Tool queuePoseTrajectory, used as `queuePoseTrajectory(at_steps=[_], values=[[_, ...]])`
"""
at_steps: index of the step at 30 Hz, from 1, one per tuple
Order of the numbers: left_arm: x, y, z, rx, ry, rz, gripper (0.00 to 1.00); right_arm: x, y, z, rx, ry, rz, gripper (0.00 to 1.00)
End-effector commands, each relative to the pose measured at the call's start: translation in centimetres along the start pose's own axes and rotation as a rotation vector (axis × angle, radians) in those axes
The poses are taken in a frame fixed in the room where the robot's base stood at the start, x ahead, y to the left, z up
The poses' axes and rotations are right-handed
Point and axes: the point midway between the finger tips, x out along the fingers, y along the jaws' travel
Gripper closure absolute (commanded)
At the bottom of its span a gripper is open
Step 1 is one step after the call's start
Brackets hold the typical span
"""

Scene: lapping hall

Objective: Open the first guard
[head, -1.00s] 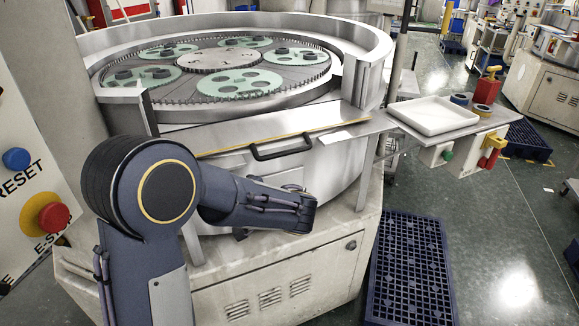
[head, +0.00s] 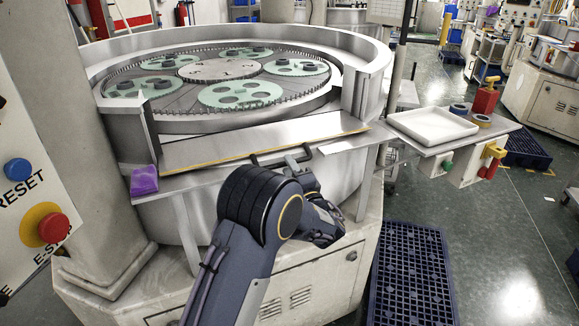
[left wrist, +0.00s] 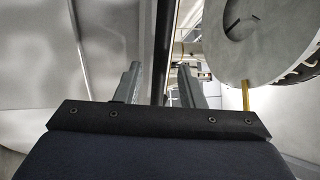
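The guard (head: 270,138) is a sloping bare-metal panel with a yellow front edge, across the front of the round lapping machine. Its black handle (head: 268,159) sits along the front edge, its middle and right partly behind my left arm. My right gripper is not in view.
A purple block (head: 144,180) lies on the ledge at left. The E-stop panel (head: 40,190) stands far left. A side shelf with a white tray (head: 432,126) is at right. A dark blue slatted platform (head: 410,275) lies on the floor at front right.

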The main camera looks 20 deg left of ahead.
Motion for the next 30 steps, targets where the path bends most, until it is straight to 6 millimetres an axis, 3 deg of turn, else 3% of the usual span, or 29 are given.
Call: queuePoseTrajectory(at_steps=[9,17,25,30], values=[[0.3,0.0,0.0,0.000,0.000,0.000,0.66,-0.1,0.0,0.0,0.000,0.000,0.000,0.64],[0.3,0.0,0.0,0.000,0.000,0.001,1.00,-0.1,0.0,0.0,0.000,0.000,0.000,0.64],[0.3,-0.1,0.0,-0.001,-0.001,0.004,1.00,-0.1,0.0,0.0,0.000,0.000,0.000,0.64],[0.7,-2.5,0.1,-0.008,-0.003,0.081,1.00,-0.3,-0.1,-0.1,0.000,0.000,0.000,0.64]])
